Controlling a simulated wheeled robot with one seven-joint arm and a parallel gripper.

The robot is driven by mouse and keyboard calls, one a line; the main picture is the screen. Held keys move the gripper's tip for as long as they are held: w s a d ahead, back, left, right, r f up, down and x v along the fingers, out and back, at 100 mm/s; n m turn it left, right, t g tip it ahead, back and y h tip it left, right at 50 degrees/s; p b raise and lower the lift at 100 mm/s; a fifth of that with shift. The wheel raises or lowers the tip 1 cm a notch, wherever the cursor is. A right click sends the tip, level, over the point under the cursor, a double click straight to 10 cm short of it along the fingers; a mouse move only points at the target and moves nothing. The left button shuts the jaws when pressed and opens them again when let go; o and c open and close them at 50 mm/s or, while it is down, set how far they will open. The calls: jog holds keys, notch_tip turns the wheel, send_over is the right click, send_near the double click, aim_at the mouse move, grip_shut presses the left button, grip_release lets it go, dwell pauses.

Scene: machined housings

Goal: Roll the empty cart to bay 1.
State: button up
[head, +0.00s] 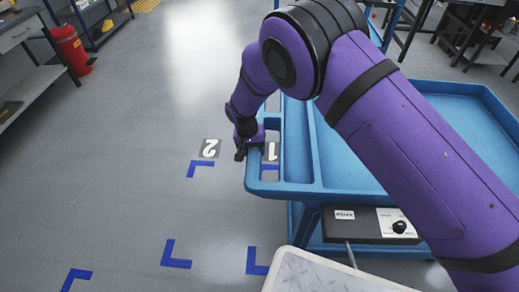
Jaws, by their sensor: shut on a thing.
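The blue cart (297,145) stands at the right in the head view. The part of its upper tray that shows is bare, and my purple arm hides a good part of it. My gripper (243,150) is shut on the cart's left end rail. The floor number 1 (271,151) shows through the slot inside that rail. Blue bay corner marks (257,262) show by the cart's near left corner; the cart covers part of the floor there. The floor number 2 (210,148) lies to the left, with its own blue corner marks (201,167).
A box with a knob (399,227) sits below the cart's near edge; I cannot tell what it is fixed to. A red bin (71,47) and a workbench (22,32) stand at the upper left. The grey floor at left is clear.

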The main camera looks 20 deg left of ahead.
dwell(0.3)
jog(key=o, duration=1.3)
jog(key=shift+c, duration=0.2)
notch_tip(320, 180, up, 11)
jog(key=a, duration=0.2)
jog(key=shift+s+f, duration=0.2)
jog(key=shift+s, duration=0.1)
